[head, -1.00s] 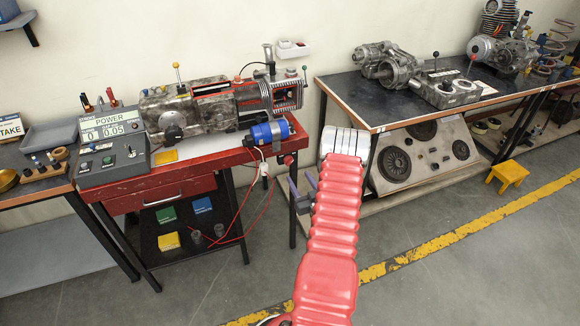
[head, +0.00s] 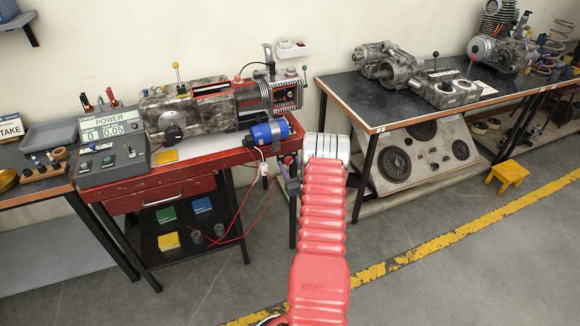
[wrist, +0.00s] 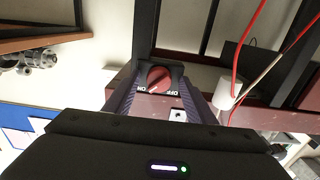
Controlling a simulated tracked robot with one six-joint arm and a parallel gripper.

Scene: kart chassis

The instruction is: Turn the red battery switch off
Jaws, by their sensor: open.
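The red battery switch (wrist: 158,79) shows in the wrist view as a round red knob on a dark plate, with ON and OFF labels upside down below it. Its handle lies at a slant, and I cannot tell which label it points to. In the head view the switch (head: 288,160) is a small red spot at the right end of the red bench, partly covered by my gripper. My gripper (wrist: 162,92) is open, with one grey-purple finger on each side of the switch. I cannot tell whether either finger touches it.
The red bench (head: 120,188) carries a gearbox (head: 205,110), a blue cylinder (head: 266,132) and a power box (head: 112,145). Red cables (wrist: 247,42) hang to the right of the switch in the wrist view, beside a white cylinder (wrist: 228,92). A second bench (head: 345,95) stands right.

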